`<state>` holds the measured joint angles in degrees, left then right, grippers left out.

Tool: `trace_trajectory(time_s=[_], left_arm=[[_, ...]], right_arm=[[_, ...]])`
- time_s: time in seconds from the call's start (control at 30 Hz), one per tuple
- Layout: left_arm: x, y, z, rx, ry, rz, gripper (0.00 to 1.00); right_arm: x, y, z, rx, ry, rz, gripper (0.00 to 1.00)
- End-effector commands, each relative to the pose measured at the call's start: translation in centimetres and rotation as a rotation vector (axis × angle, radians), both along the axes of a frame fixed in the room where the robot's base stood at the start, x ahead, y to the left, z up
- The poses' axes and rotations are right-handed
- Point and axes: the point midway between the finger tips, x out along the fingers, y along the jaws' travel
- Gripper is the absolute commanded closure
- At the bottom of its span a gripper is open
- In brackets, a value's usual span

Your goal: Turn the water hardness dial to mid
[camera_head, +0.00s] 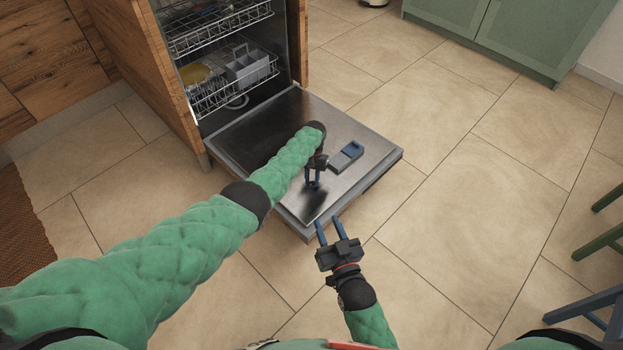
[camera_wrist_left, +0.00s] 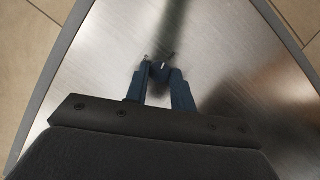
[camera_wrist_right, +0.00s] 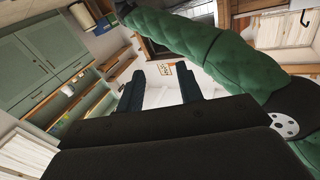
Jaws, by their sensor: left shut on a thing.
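The dishwasher door (camera_head: 235,130) is folded down flat, its steel inner face up. My left gripper (camera_head: 312,184) points down at the near part of this face. In the left wrist view its fingers (camera_wrist_left: 159,70) are closed around a small dark blue dial (camera_wrist_left: 164,68) with a short white mark, which I take as the water hardness dial. The fingers partly hide it, and I cannot read any scale around it. My right gripper (camera_head: 327,221) is open and empty, just off the door's near edge.
A grey-blue dispenser (camera_head: 346,156) sits on the door, right of my left gripper. The lower rack (camera_head: 225,98) stays inside the dishwasher with a grey cutlery basket (camera_head: 247,67) and a yellow dish (camera_head: 195,74). Tiled floor is free to the right; stools stand at the far right.

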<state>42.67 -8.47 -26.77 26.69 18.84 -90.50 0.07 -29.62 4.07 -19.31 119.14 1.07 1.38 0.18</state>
Motion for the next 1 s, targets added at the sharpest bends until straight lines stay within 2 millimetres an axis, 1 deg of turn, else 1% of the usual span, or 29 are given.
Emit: trace_trajectory(time_s=[0.1, 0.3, 0.57, 1.0], left_arm=[[0.0, -0.1, 0.1, -0.002, -0.003, -0.081, 0.98], [0.0, -0.2, 0.1, -0.004, -0.006, -0.186, 0.98], [0.0, -0.3, 0.1, -0.006, -0.009, -0.253, 0.98], [0.0, -0.3, 0.1, -0.007, -0.010, -0.264, 0.98]], right_arm=[[-0.1, 0.0, -0.6, -0.005, 0.020, 0.002, 0.64], [-0.4, -0.1, -2.1, -0.016, 0.066, 0.004, 0.64], [-0.7, -0.1, -3.9, -0.029, 0.111, 0.007, 0.64], [-0.8, -0.1, -3.7, -0.027, 0.110, 0.007, 0.64]])
